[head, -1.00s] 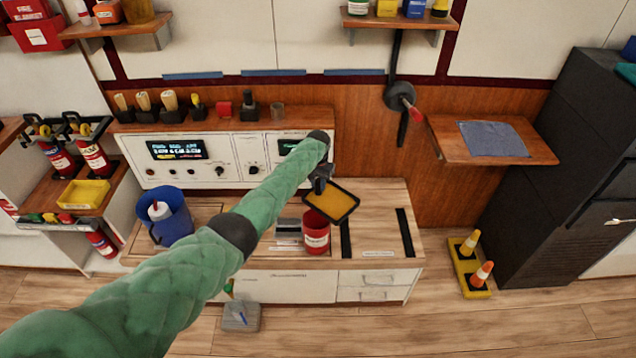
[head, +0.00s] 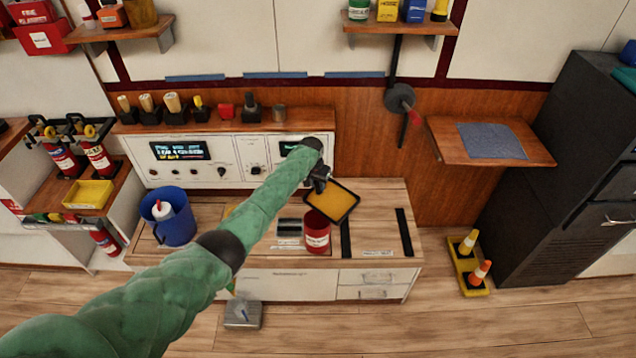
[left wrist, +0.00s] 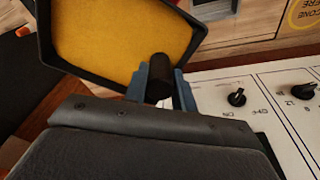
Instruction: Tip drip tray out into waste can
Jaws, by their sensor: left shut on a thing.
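The drip tray (head: 338,203) is a black-rimmed square with an orange-yellow inside, over the counter beside and partly behind the red can in the head view. My left gripper (head: 319,180) is shut on its short black handle, which shows between the blue-grey fingers (left wrist: 160,82) in the left wrist view. The tray's inside (left wrist: 115,35) faces that camera there. A red can (head: 317,238) with a white label stands on the counter, just in front of and below the tray. It seems to be the waste can; its label is too small to read. My right gripper is not in view.
A blue bucket (head: 175,226) with a white bottle in it stands at the counter's left. Black strips (head: 404,232) lie on the counter's right part. The control panel (head: 228,160) with knobs rises behind. A small shelf (head: 540,150) juts out at right.

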